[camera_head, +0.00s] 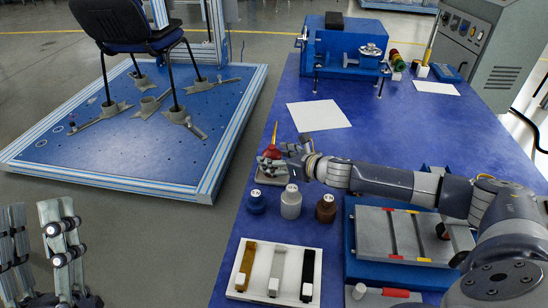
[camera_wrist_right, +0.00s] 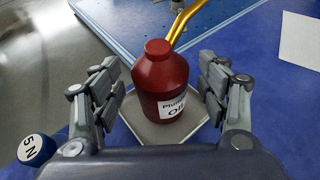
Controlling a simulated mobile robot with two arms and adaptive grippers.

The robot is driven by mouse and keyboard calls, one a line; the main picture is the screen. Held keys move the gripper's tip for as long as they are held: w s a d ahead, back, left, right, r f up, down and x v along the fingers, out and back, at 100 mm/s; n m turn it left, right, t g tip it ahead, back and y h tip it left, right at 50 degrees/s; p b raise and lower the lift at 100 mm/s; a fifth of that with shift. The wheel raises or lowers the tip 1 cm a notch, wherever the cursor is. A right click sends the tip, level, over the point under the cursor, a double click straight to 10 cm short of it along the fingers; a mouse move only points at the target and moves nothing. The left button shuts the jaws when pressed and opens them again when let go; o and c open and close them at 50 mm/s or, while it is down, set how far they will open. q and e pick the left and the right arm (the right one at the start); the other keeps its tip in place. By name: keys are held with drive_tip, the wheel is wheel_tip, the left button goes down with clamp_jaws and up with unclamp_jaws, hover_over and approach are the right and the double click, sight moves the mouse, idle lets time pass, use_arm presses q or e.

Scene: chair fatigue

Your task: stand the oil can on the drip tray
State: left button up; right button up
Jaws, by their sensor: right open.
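The red oil can (camera_wrist_right: 163,85) with a yellow spout stands upright in the right wrist view. The grey square drip tray (camera_wrist_right: 150,137) shows around its base, and the can appears to rest on it. In the head view the can (camera_head: 271,153) is at the bench's left edge, partly hidden by my right gripper (camera_head: 279,158). In the right wrist view my right gripper (camera_wrist_right: 161,82) is open, one finger on each side of the can, with visible gaps. My left gripper (camera_head: 40,225) is at the lower left, fingers apart and empty, away from the bench.
Blue (camera_head: 256,201), white (camera_head: 291,201) and brown (camera_head: 326,208) weights stand in front of the can. A white tray (camera_head: 259,294) of strips lies nearer. A grey plate fixture (camera_head: 400,232) is at right. The bench behind the can is mostly clear, with paper (camera_head: 319,115).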

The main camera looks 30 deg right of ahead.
drive_tip(key=v, duration=0.2)
drive_tip(key=p+v, duration=0.1)
drive_tip(key=v, duration=0.2)
drive_tip(key=shift+w+d+r, duration=0.1)
drive_tip(key=shift+w+d, duration=0.05)
drive_tip(key=shift+d, duration=0.05)
drive_tip(key=shift+s+d+r, duration=0.15)
drive_tip(key=shift+s+r, duration=0.2)
drive_tip(key=shift+s, duration=0.25)
use_arm(q)
drive_tip(key=w+f+g+y, duration=0.1)
drive_tip(key=w+f+g, duration=0.3)
drive_tip(key=f, duration=0.1)
drive_tip(key=shift+w+d+f+y, duration=0.2)
drive_tip(key=shift+w+f+y, duration=0.1)
drive_tip(key=shift+f, duration=0.1)
